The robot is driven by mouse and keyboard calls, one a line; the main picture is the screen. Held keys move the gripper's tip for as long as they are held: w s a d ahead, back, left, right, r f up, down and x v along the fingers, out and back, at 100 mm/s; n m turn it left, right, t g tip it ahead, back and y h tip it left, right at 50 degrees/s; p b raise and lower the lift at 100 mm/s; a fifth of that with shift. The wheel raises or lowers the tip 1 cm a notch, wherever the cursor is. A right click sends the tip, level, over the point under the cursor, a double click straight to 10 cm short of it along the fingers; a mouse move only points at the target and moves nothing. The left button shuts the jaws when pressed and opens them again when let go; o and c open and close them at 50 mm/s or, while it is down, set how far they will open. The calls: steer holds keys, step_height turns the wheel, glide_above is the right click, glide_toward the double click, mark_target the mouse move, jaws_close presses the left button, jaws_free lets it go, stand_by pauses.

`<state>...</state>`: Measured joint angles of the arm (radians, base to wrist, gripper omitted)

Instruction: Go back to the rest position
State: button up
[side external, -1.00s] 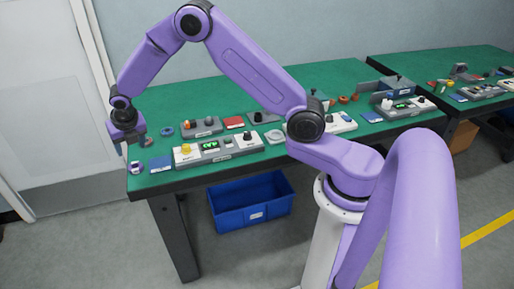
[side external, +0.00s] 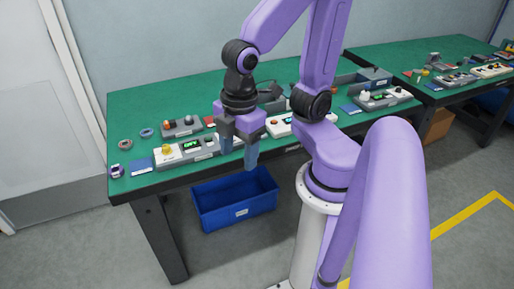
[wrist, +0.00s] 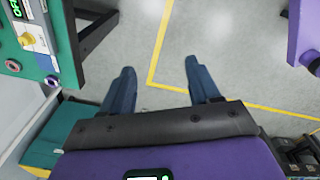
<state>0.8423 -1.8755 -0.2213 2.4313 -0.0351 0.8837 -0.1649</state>
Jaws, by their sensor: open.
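My gripper (side external: 238,158) is open and empty. In the side external view it points down in front of the workbench's front edge, above and a little left of the blue crate's right end. In the wrist view its two blue fingers (wrist: 158,88) are spread wide with only grey floor and yellow lines between them. The arm is folded back toward its base, with the upper links raised.
The green workbench (side external: 130,110) carries a grey test unit (side external: 185,149) with a lit display, rings, and a blue pad (side external: 141,166). A blue crate (side external: 235,205) stands on the floor below. A second green bench (side external: 420,60) stands at the right.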

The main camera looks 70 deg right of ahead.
steer(key=shift+s+d+f+m, duration=0.1)
steer(key=shift+s+d+m, duration=0.35)
steer(key=shift+s, duration=0.45)
steer(key=shift+s+d+m, duration=0.25)
steer(key=shift+s+d, duration=0.25)
steer(key=shift+s, duration=0.35)
